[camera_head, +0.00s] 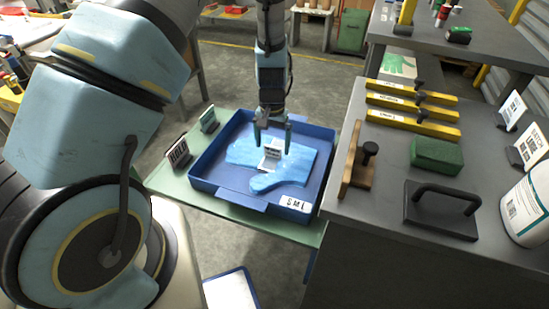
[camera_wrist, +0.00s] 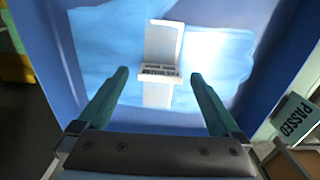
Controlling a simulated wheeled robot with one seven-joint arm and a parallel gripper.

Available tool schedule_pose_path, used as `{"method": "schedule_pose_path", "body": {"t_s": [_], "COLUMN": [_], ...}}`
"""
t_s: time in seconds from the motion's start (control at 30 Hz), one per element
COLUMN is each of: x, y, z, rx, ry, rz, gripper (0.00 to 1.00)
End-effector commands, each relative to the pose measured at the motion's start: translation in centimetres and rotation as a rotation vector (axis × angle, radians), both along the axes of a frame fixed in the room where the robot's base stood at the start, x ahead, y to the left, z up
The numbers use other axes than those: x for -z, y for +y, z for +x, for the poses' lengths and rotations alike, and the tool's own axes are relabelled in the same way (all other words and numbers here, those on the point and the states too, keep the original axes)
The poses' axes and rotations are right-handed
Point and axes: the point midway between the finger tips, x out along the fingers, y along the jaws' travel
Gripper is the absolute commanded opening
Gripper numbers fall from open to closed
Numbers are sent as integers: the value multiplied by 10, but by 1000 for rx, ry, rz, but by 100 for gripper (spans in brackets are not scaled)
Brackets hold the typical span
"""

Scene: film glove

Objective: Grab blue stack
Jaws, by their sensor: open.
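The blue stack (camera_head: 280,176) is a flat, glove-shaped pile of light-blue film lying in a dark blue tray (camera_head: 205,186). A white band or clip (camera_head: 271,160) with a printed label sits on the middle of the stack. In the wrist view the stack (camera_wrist: 115,60) fills much of the tray, and the white clip (camera_wrist: 162,42) stands ahead of the fingers. My gripper (camera_head: 272,140) is above the stack at the clip. I cannot tell the exact height gap.
The tray stands on a green table (camera_head: 240,212) with small signs at its left. A grey bench (camera_head: 400,240) at right holds yellow bars (camera_head: 412,114), a green block (camera_head: 437,154), a black handled plate (camera_head: 440,210) and a white tub (camera_head: 527,208). The tray's raised walls surround the stack.

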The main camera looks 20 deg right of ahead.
Motion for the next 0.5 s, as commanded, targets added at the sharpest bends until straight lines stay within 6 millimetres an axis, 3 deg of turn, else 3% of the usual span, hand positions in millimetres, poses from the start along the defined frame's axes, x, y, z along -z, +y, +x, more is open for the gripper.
{"method": "schedule_pose_path", "body": {"t_s": [0.13, 0.4, 0.5], "x": [16, 19, 19], "y": [0, 0, 0], "z": [0, 0, 0], "rx": [-1, 0, 0], "ry": [0, 0, -1], "rz": [0, -1, -1], "gripper": [100, 100, 89]}}
